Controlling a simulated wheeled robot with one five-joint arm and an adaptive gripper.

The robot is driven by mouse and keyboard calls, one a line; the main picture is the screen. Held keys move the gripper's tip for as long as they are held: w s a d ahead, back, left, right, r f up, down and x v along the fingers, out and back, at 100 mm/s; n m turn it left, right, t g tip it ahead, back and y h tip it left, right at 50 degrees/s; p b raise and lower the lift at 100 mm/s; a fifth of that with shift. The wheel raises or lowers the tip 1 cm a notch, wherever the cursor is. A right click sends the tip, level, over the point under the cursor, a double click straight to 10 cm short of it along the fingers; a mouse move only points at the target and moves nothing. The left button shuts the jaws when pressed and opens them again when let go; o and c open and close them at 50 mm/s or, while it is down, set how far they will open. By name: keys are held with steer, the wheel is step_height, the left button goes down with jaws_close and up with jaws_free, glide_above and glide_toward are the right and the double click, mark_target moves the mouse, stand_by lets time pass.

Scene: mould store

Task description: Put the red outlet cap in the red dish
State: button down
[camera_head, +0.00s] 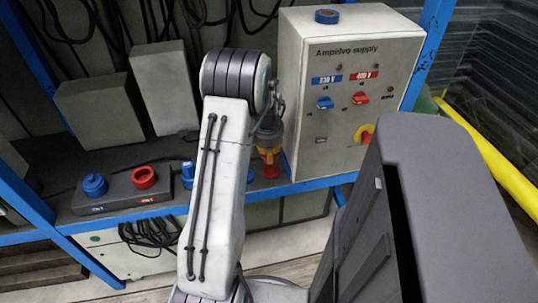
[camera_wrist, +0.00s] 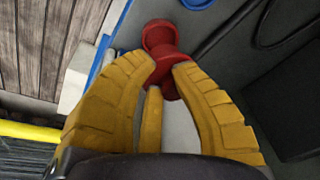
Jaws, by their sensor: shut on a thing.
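The red outlet cap (camera_head: 271,171) shows below my gripper (camera_head: 268,152) near the shelf's front edge, partly hidden by the fingers. In the wrist view my gripper's yellow fingers (camera_wrist: 162,78) are shut on the red cap (camera_wrist: 160,37), whose round end points away from the fingers. I cannot tell whether the cap touches the shelf. The red dish (camera_head: 144,178) is a round red ring on a dark grey block, left of my arm. Its inside looks empty.
A blue dish (camera_head: 95,186) sits beside the red one. Blue caps (camera_head: 188,173) stand on the shelf near my arm. The grey supply box (camera_head: 345,90) rises close right of my gripper. A blue shelf edge (camera_head: 120,223) runs along the front.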

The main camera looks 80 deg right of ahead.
steer(key=shift+s, duration=0.1)
steer(key=shift+d+m, duration=0.3)
steer(key=shift+m, duration=0.3)
steer(key=shift+m, duration=0.3)
steer(key=shift+f, duration=0.1)
steer(key=shift+a+b+x, duration=0.2)
steer(key=shift+b+x, duration=0.35)
steer(key=shift+x, duration=0.4)
steer(key=shift+a+b+x, duration=0.2)
steer(key=shift+b+x, duration=0.35)
steer(key=shift+x, duration=0.35)
steer(key=shift+b+x, duration=0.75)
steer(key=shift+b, duration=0.1)
steer(key=shift+a+f+b, duration=0.1)
steer(key=shift+f+b, duration=0.7)
steer(key=shift+b, duration=0.15)
stand_by(0.4)
